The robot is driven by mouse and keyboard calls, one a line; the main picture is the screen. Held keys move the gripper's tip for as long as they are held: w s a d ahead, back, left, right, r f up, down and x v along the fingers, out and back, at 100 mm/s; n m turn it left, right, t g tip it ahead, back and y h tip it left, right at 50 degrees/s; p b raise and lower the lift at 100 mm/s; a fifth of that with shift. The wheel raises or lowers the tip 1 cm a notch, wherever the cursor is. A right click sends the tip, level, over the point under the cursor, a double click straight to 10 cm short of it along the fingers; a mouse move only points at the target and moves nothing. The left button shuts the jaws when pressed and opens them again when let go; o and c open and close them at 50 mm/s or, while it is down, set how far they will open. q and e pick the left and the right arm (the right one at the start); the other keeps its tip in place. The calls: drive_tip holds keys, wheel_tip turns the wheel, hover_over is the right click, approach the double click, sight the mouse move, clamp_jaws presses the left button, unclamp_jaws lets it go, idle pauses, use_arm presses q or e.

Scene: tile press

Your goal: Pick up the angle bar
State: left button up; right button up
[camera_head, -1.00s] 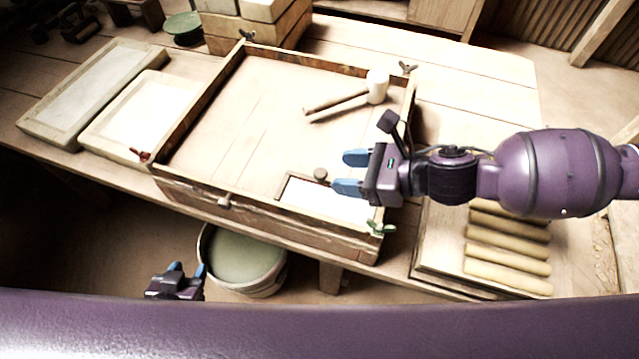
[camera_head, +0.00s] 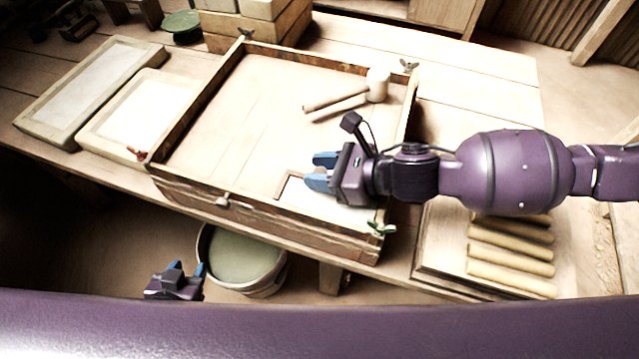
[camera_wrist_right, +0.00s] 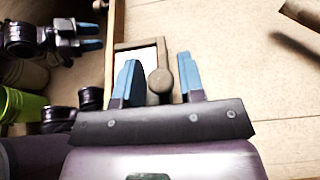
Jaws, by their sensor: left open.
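The angle bar (camera_head: 282,186) appears to be the thin brown L-shaped strip with a round knob, inside the shallow wooden frame near its front right corner. In the right wrist view, its knob (camera_wrist_right: 160,81) lies between the blue fingers of my right gripper (camera_wrist_right: 160,82), with gaps on both sides. In the head view my right gripper (camera_head: 319,170) is open over the bar and hides the knob. My left gripper (camera_head: 187,268) is open and empty, low in front of the table. It also shows at the upper left of the right wrist view (camera_wrist_right: 98,37).
A white-headed mallet (camera_head: 377,85) lies in the wooden frame (camera_head: 200,205) behind my right gripper. White panels (camera_head: 90,85) lie at left, and rolled tan cylinders (camera_head: 510,262) at right. A bucket (camera_head: 243,262) stands below the table edge.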

clamp_jaws()
drive_tip(key=shift+r, duration=0.15)
